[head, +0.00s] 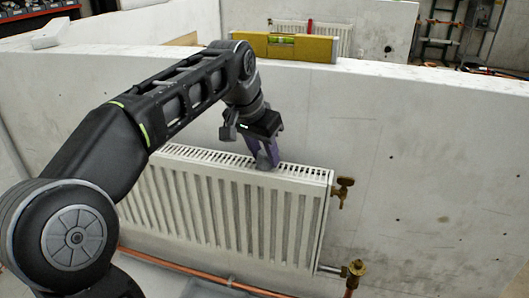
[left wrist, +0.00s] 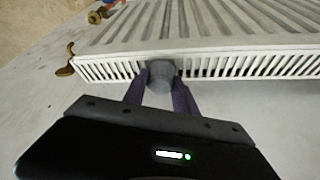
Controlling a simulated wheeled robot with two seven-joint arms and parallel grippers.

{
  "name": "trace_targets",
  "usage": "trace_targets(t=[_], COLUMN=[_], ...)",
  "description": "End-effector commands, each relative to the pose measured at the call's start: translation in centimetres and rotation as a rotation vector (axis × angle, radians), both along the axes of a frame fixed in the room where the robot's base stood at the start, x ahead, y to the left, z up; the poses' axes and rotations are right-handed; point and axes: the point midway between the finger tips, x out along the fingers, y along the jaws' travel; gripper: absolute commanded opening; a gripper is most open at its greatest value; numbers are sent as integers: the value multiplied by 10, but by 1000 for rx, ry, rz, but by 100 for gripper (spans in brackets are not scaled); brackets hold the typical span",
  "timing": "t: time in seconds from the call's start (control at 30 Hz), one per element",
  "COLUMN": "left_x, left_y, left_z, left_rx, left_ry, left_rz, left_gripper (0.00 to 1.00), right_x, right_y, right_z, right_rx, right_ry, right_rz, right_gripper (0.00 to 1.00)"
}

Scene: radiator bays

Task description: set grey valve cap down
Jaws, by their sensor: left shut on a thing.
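My left gripper (head: 266,158) is at the top grille of the white radiator (head: 235,205), right of the middle of its length. In the left wrist view its purple fingers (left wrist: 161,92) are shut on the grey valve cap (left wrist: 160,76). The cap is a small round grey piece right at the edge of the radiator's slotted top (left wrist: 230,66). I cannot tell whether it touches the grille. In the head view the fingers mostly hide the cap. My right gripper is not in view.
A brass valve (head: 342,191) sticks out at the radiator's upper right end, with another brass valve (head: 354,270) below it. A copper pipe (head: 200,273) runs under the radiator.

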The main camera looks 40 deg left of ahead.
Motion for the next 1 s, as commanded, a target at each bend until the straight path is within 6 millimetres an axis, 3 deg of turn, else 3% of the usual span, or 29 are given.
trace_targets(t=[0.23,0.27,0.5,0.77,1.0], left_x=[0,0,0,0,-5], left_y=[0,0,0,0,0], left_z=[-5,-3,-3,-2,14], left_rx=[0,0,0,0,1], left_ry=[0,0,1,1,-3], left_rz=[0,0,0,0,-1], left_gripper=[0,36,55,55,55], right_x=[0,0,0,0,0], right_y=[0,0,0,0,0], right_z=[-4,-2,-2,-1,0], right_rx=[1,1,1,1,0], right_ry=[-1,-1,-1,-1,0], right_rz=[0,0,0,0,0], right_gripper=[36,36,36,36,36])
